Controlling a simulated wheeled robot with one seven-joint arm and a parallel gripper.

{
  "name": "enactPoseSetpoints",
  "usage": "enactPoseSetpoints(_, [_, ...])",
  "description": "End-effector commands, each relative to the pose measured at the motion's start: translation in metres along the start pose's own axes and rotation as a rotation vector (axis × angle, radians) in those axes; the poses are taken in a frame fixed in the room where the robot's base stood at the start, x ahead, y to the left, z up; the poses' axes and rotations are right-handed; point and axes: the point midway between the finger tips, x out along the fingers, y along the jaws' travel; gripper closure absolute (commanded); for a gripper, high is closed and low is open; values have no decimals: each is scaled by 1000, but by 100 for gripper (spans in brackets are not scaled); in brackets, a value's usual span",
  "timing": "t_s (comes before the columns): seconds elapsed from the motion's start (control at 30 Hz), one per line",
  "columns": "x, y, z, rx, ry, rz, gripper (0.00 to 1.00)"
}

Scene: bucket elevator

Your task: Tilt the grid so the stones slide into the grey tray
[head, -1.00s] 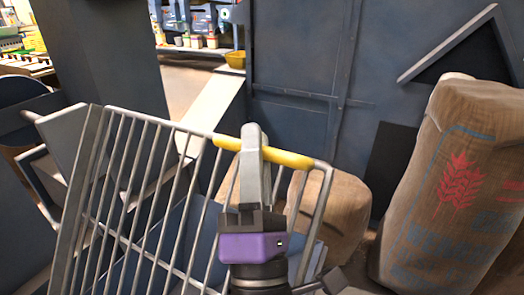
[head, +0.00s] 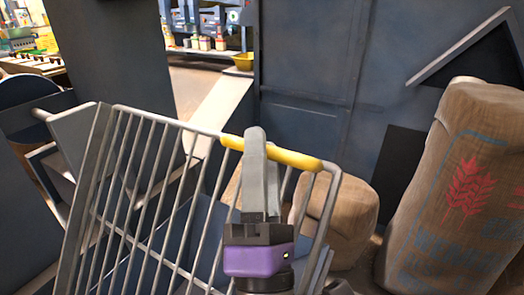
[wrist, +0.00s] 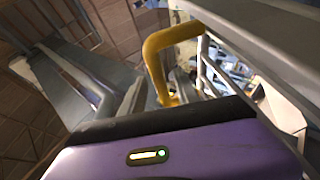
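The grid (head: 150,190) is a frame of grey metal bars, standing steeply tilted in the head view. A yellow handle (head: 300,160) runs along its upper edge at the right; it also shows in the wrist view (wrist: 158,45). My gripper (head: 262,150), with a purple body, is at this handle, its grey fingers reaching over it. It appears shut on the handle, with the yellow bar passing between the fingers in the wrist view. I cannot make out the stones clearly. A grey sloped piece (head: 75,135) stands left of the grid; I cannot tell if it is the tray.
A large brown sack with a red wheat mark (head: 465,190) stands at the right. A smaller sack (head: 345,215) lies behind the grid. A dark blue metal wall (head: 310,70) closes the back.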

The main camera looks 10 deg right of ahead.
Motion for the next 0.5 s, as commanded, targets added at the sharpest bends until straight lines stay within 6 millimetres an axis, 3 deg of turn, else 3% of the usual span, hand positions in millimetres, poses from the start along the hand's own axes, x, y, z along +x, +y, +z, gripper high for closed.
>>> enactPoseSetpoints(0.3, [-54,-2,-2,1,3,-1,62])
enactPoseSetpoints(0.5, [-68,-1,-1,0,2,1,62])
